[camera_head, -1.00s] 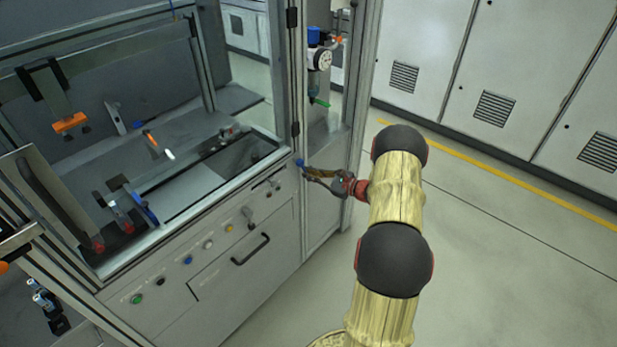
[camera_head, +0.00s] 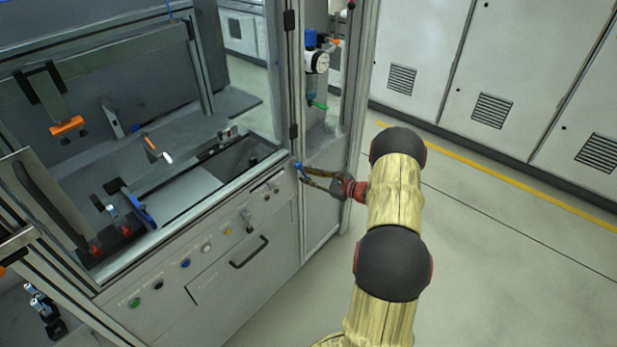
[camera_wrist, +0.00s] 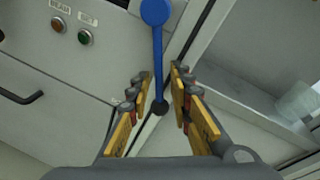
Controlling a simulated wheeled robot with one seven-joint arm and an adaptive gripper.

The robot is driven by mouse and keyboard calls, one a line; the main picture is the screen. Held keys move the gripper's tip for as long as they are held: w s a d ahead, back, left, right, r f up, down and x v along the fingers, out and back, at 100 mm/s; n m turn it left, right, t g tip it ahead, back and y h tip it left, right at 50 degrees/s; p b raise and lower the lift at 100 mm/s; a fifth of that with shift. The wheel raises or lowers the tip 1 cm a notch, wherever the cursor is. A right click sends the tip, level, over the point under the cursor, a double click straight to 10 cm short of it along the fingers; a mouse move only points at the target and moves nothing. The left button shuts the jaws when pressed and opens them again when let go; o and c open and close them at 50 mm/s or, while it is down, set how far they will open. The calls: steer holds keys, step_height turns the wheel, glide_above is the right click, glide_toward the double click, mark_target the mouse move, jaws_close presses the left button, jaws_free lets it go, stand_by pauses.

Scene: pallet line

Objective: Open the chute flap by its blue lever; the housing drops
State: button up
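The blue lever (camera_wrist: 157,50) shows in the wrist view as a thin blue rod with a round blue knob at the top and a dark pivot at its lower end. In the head view, its blue end (camera_head: 298,165) shows at the machine's corner post. My gripper (camera_wrist: 161,74) is open, with one yellow-and-grey finger on each side of the rod and gaps between. The knob lies beyond the fingertips. In the head view my gripper (camera_head: 304,176) reaches the corner from the right. I cannot make out the chute flap or the housing.
The machine front has a black drawer handle (camera_head: 249,252) and several coloured buttons. A frame post (camera_head: 356,110) and a pressure gauge (camera_head: 319,62) stand above and right of my gripper. Grey cabinets (camera_head: 415,60) line the back. The floor to the right (camera_head: 500,240) is clear.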

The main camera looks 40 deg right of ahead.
steer(key=shift+o, duration=0.2)
steer(key=v, duration=1.2)
stand_by(0.4)
